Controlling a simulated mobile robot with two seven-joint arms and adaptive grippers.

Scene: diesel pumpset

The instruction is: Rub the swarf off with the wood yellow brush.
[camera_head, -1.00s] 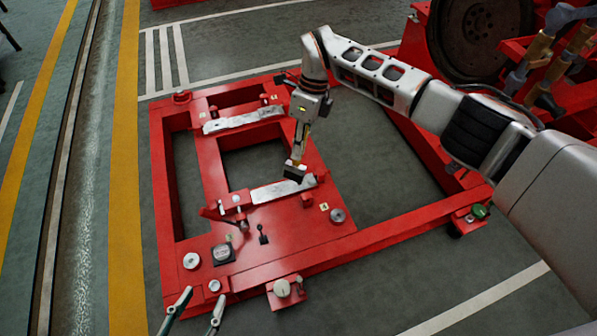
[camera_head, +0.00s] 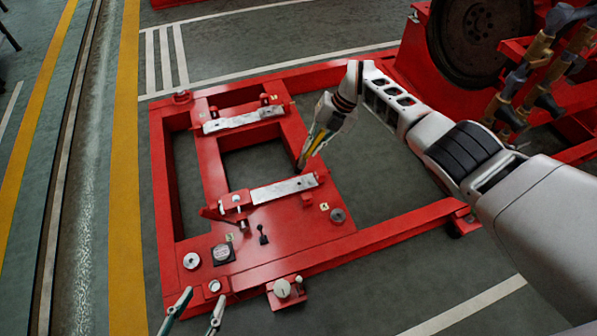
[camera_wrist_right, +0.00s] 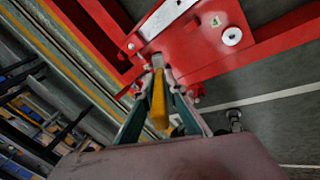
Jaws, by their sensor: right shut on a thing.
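The brush has a yellow handle (camera_wrist_right: 159,104) in the right wrist view. In the head view the brush (camera_head: 302,162) shows as a dark tip just beyond the right end of the nearer metal pad (camera_head: 284,189). My right gripper (camera_head: 312,145) is shut on the brush and tilts down toward the red frame; its fingers also flank the handle in the right wrist view (camera_wrist_right: 160,112). I cannot tell whether the bristles touch anything. Swarf is too small to make out on the pad. My left gripper (camera_head: 203,300) is open and empty at the bottom edge.
The red frame (camera_head: 290,236) has open gaps and carries a second metal pad (camera_head: 243,120), round knobs (camera_head: 282,288) and small fittings. A large dark flywheel (camera_head: 480,35) and pipes stand at the upper right.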

